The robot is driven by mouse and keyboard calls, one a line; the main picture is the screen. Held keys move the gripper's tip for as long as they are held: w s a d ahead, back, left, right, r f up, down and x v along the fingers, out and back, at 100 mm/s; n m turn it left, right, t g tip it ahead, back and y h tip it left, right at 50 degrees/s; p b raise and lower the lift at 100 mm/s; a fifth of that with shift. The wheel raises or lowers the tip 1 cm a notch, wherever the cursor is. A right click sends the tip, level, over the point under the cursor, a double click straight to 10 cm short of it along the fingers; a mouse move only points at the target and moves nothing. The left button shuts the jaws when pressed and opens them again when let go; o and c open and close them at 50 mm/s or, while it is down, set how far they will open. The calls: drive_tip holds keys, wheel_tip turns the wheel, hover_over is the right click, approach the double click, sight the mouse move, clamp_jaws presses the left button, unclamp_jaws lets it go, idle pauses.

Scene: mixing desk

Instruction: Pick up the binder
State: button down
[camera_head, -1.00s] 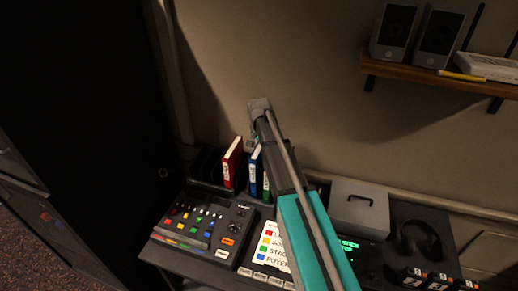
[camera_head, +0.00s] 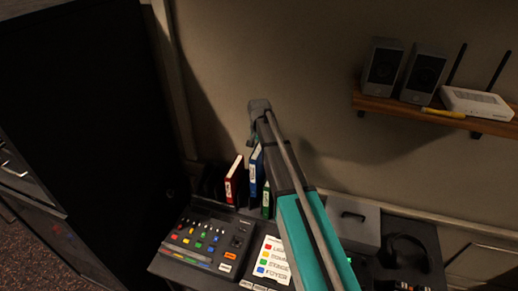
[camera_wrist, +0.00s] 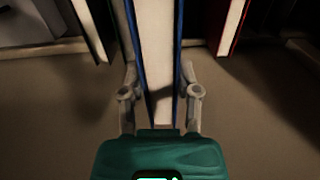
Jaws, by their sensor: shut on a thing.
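The blue binder (camera_head: 256,170) stands upright between a red binder (camera_head: 235,180) and a green binder (camera_head: 266,199), its top above theirs in the head view. In the wrist view the blue binder (camera_wrist: 158,50) runs up the middle, pale face between blue edges. My gripper (camera_wrist: 159,72) is shut on it, one finger on each side. The red binder (camera_wrist: 232,28) is apart on the right, and another binder (camera_wrist: 90,30) is close on the left. My arm hides part of the row in the head view.
A mixing desk (camera_head: 205,238) with coloured buttons and a label card (camera_head: 272,258) lie in front. A grey box (camera_head: 352,226) and headphones (camera_head: 408,252) are to the right. A wall shelf (camera_head: 375,103) holds speakers (camera_head: 383,67) and a router (camera_head: 476,103).

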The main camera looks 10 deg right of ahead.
drive_tip(key=shift+r+p, duration=1.6)
drive_tip(key=shift+r, duration=0.6)
